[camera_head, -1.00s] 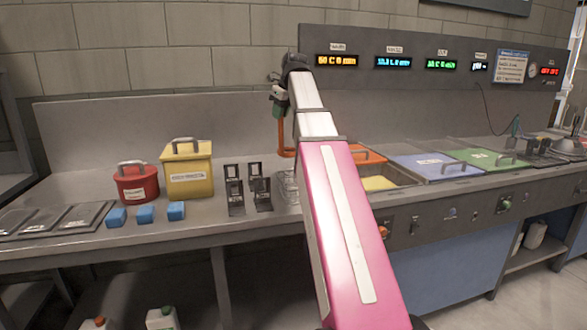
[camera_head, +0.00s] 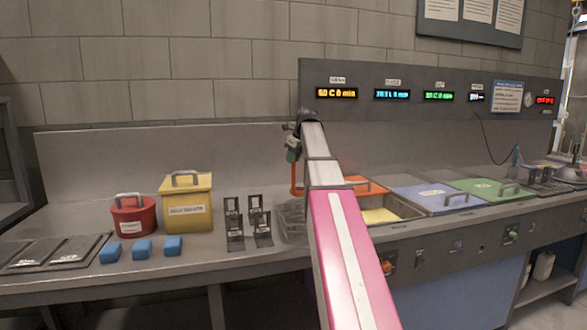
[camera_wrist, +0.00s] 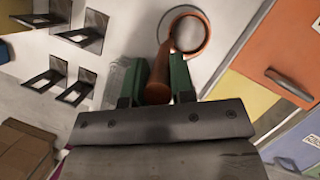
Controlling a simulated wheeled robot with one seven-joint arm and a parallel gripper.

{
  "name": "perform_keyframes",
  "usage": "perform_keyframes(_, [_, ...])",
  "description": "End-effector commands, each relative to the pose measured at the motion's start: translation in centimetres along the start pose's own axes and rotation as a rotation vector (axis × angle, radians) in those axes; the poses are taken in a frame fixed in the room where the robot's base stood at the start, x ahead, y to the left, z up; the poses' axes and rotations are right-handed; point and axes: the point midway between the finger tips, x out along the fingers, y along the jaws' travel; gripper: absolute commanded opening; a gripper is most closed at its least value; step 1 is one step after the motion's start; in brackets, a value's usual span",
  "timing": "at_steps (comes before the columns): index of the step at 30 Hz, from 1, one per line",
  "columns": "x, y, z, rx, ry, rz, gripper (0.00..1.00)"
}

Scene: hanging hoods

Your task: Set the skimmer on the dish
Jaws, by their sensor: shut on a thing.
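The skimmer is an orange-brown ring with a round handle (camera_wrist: 188,33). My gripper (camera_wrist: 158,88) is shut on its handle, between two green fingers, in the wrist view. In the head view my gripper (camera_head: 293,150) is above the counter, and part of the orange skimmer (camera_head: 297,180) hangs below it. A pale round shape (camera_wrist: 222,14), which looks like the dish, lies under and around the ring in the wrist view. I cannot tell whether the ring touches it. In the head view my arm hides that place.
A clear tray (camera_head: 291,222) and several black stands (camera_head: 235,222) are to the left. Right are basins with an orange lid (camera_head: 366,186), a blue lid (camera_head: 432,197) and a green lid (camera_head: 492,189).

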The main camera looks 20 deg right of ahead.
Motion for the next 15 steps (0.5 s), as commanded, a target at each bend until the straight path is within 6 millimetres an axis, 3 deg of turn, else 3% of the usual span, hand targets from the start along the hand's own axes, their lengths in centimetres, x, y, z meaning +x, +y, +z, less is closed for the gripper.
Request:
perform_keyframes(9, [3.4, 0.1, -1.5, 0.001, 0.0, 0.001, 0.0])
perform_keyframes(15, [3.6, 0.1, -1.5, 0.001, 0.0, 0.0, 0.0])
